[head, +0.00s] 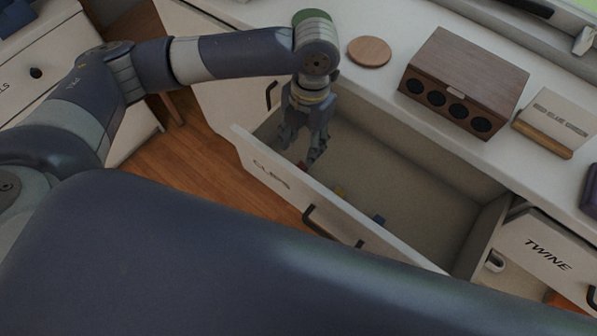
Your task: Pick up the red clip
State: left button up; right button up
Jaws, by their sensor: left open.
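The red clip (302,164) is a small red spot inside the open drawer (430,200), close to the inner side of its front panel. My left gripper (314,152) reaches down into the drawer from above. It is open, with its fingers at the red clip. The fingers partly hide the clip, and I cannot tell whether they touch it. My right gripper is not in view.
A yellow clip (340,191) and a blue clip (378,219) lie in the drawer. The counter above holds a wooden disc (370,51), a brown box with round holes (465,80) and a sign on a wooden stand (543,138). A drawer labelled TWINE (548,255) is at right.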

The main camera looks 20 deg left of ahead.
pick_arm(q)
jog(key=f, duration=0.6)
jog(key=s+f, duration=0.1)
jog(key=f, duration=0.3)
jog(key=shift+a, duration=0.2)
jog(key=shift+c, duration=0.2)
jog(key=shift+r, duration=0.1)
jog(key=c, duration=0.8)
